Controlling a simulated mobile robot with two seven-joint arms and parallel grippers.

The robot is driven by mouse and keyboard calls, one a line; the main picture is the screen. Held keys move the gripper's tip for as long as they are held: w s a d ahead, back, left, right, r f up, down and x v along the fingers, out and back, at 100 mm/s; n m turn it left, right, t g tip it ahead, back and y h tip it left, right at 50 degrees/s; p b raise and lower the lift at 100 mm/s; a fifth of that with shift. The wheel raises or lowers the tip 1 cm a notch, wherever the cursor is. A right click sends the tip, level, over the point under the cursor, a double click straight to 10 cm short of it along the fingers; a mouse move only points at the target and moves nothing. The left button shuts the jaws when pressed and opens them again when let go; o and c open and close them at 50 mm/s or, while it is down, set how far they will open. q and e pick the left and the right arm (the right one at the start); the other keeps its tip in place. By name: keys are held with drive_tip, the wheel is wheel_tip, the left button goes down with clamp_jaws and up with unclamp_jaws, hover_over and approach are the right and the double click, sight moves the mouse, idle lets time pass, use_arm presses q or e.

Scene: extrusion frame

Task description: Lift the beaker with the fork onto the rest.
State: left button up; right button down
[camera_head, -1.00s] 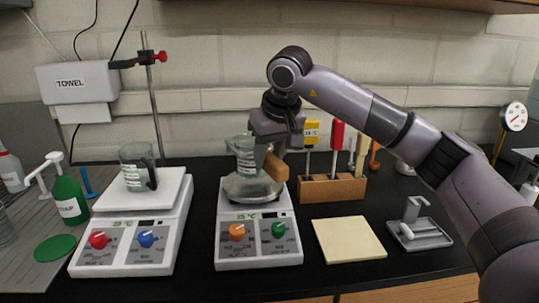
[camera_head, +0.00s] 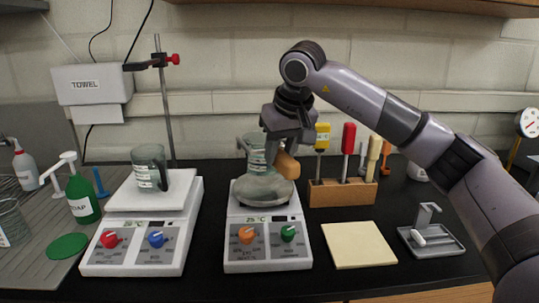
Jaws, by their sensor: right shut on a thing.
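A clear glass beaker (camera_head: 255,150) with white markings is at the middle hot plate (camera_head: 268,252), above or on its round grey top. My right gripper (camera_head: 284,148) is just in front and to the right of it, shut on the fork's wooden handle (camera_head: 287,166). The fork's prongs are hidden, so I cannot tell how they sit around the beaker. A cream square pad (camera_head: 358,245), which may be the rest, lies bare to the right of the hot plate. My left gripper is not in view.
A second beaker (camera_head: 149,168) stands on the left hot plate (camera_head: 134,256). A wooden block (camera_head: 342,194) with upright tools stands behind the pad, and a grey holder (camera_head: 431,240) is to its right. A green soap bottle (camera_head: 81,194) is at far left.

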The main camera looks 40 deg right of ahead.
drive_tip(key=s+d+b, duration=0.4)
drive_tip(key=s+d, duration=0.1)
drive_tip(key=s, duration=0.6)
drive_tip(key=s+d+b, duration=0.3)
drive_tip(key=s+d, duration=0.3)
drive_tip(key=s, duration=0.5)
drive_tip(key=shift+s+b, duration=0.15)
drive_tip(key=shift+b, duration=0.2)
idle(1.8)
idle(0.9)
